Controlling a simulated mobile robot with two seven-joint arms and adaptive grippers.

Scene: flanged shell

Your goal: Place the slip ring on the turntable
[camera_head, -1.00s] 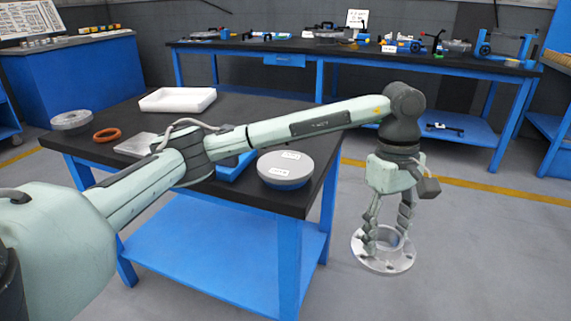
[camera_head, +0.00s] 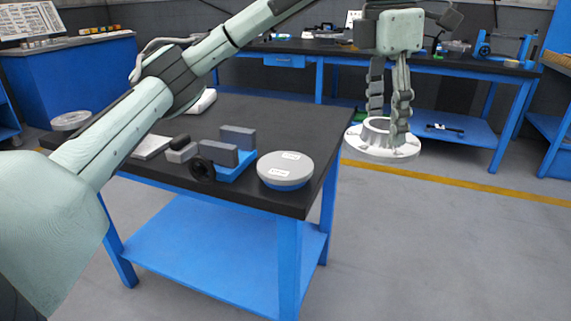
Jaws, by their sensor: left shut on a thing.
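The slip ring, a silver flanged ring (camera_head: 374,137) with a short collar and bolt holes in its flange, hangs in the air to the right of the table. My left gripper (camera_head: 388,122) points down and is shut on its collar, with one finger partly hidden behind it. The turntable, a round grey disc (camera_head: 285,165) with white labels, sits on the table's near right corner, left of and below the ring, with its top bare. My right gripper is not in view.
A long bench (camera_head: 455,62) stands behind. Floor to the right is clear.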

